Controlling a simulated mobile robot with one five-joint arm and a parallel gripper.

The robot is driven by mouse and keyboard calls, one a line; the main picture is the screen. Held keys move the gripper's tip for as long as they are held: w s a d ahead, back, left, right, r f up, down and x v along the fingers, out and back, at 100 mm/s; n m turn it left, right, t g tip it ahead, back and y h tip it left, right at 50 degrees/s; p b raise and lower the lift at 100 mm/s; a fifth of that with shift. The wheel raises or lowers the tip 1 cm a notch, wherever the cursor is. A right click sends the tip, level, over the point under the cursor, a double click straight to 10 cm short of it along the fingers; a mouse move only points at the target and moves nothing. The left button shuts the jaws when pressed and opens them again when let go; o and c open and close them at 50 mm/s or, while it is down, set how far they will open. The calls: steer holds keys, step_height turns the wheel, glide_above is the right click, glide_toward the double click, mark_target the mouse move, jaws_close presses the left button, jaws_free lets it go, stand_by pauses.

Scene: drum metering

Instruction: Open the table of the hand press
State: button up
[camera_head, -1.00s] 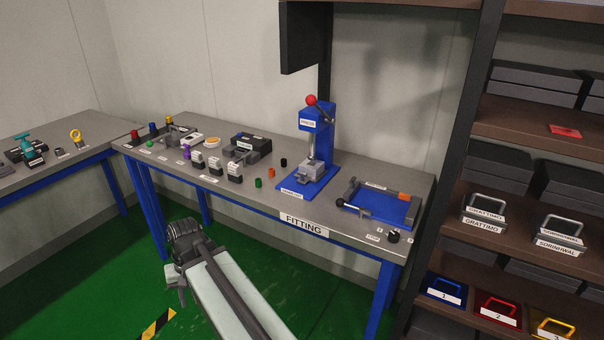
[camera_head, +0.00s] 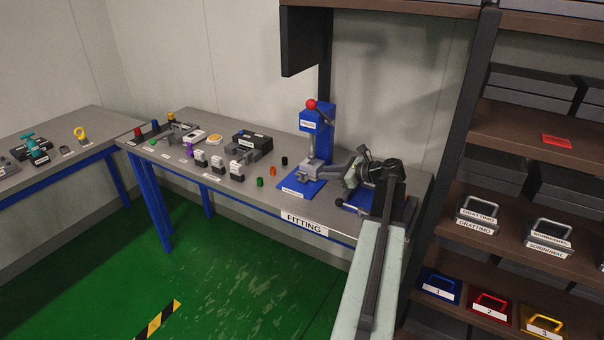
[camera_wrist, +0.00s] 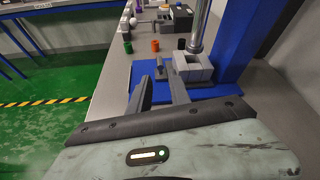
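The hand press (camera_head: 318,140) stands on the bench, with a blue column, a red ball-ended lever (camera_head: 311,104) and a blue base plate. Its grey table, a vise-like block (camera_head: 308,171), sits under the ram. In the wrist view the grey block (camera_wrist: 196,69) is just ahead and to the right, under the metal ram (camera_wrist: 200,28). My gripper (camera_head: 330,176) is right of the block in the head view, low over the base. In the wrist view my gripper (camera_wrist: 157,78) has its two dark fingers apart, with nothing clearly held. Contact with the block cannot be told.
My arm covers much of the blue fixture (camera_head: 352,203) right of the press. Small coloured cylinders (camera_head: 273,171) stand left of the press, with several grey-and-white blocks (camera_head: 236,170) farther left. A dark shelf (camera_head: 450,190) rises on the right.

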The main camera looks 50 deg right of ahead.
mark_target(303, 173)
steer(key=b+x, duration=0.3)
steer(key=x, duration=0.7)
steer(key=shift+w+f+b, duration=0.2)
steer(key=shift+f+b, duration=0.05)
steer(key=shift+b, duration=0.15)
steer(key=shift+w+a+f, duration=0.1)
steer(key=shift+w+a, duration=0.05)
steer(key=shift+w, duration=0.4)
jaws_close()
